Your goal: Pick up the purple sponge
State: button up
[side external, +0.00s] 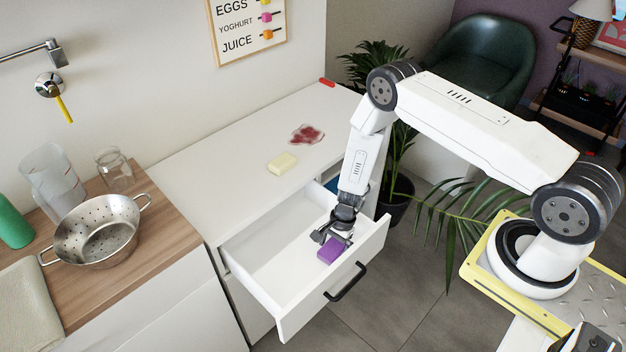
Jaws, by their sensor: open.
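The purple sponge (331,250) lies in the open white drawer (262,262), near its front right part. My gripper (332,237) reaches down into the drawer and is open. Its fingers are right above or at the far side of the sponge; I cannot tell whether they touch it. Part of the sponge's top is hidden by the fingers.
The drawer walls and front with a black handle (346,282) surround my gripper closely. On the white counter (230,150) above lie a pale yellow block (282,164) and a red stain (307,134). A metal colander (97,232) stands on the wooden top at left.

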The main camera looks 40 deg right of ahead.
aim_at(334, 246)
jog(key=c, duration=1)
jog(key=shift+r, duration=0.2)
jog(key=shift+r, duration=4.85)
